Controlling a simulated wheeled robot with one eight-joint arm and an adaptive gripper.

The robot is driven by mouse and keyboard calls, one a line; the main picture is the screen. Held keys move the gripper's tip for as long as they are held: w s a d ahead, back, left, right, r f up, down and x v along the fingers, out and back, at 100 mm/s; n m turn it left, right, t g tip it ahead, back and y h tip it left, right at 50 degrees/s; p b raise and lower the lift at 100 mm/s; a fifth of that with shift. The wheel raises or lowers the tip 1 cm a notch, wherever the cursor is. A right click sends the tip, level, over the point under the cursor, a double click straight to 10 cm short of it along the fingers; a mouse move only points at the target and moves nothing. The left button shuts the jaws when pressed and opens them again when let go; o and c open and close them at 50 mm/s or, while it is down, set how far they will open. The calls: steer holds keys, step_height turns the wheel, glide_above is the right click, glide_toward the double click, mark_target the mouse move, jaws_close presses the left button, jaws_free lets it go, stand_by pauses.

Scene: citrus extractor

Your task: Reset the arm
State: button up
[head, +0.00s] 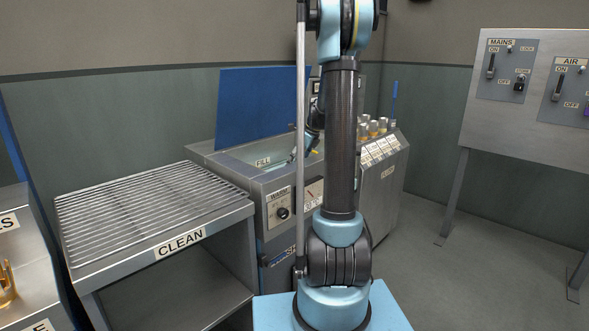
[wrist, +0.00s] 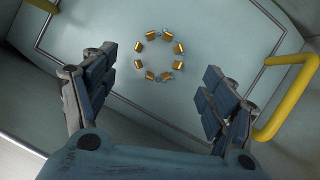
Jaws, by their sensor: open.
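My arm stands upright in the middle of the head view and hides part of the machine behind it. In the wrist view my gripper (wrist: 160,85) is open, its two dark padded fingers wide apart with nothing between them. Beyond the fingers, a ring of several small gold pieces (wrist: 152,40) lies on a pale surface.
Yellow handles (wrist: 297,92) flank the pale surface. A raised blue lid (head: 262,105) stands behind the basin. A slatted rack marked CLEAN (head: 150,208) is at left. A MAINS and AIR switch panel (head: 535,90) stands at right. Floor between machine and panel is clear.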

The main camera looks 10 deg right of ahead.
stand_by(0.3)
steer(key=s+a+r+n+h, duration=0.4)
steer(key=s+a+r+n, duration=0.5)
steer(key=n, duration=0.3)
steer(key=s+d+n+t, duration=0.1)
steer(key=s+n, duration=0.2)
steer(key=s, duration=0.1)
steer(key=s+r+n+h, duration=0.1)
steer(key=s+n, duration=0.2)
steer(key=s, duration=0.1)
steer(key=s+d+n+t+h, duration=0.1)
steer(key=s+n, duration=0.2)
steer(key=s, duration=0.1)
steer(key=shift+s+d+r+t, duration=0.15)
steer(key=shift+s+d+t, duration=0.15)
steer(key=shift+s, duration=0.05)
steer(key=s+d+f+n+g+y, duration=0.1)
steer(key=s+d+f+n, duration=0.1)
steer(key=s+f, duration=0.5)
steer(key=s+d+f+n+g+y, duration=0.1)
steer(key=s+d+f+n+g, duration=0.1)
steer(key=s+f, duration=0.6)
steer(key=s, duration=0.6)
steer(key=shift+d+f, duration=0.2)
steer(key=shift+d, duration=0.05)
steer(key=shift+w, duration=0.1)
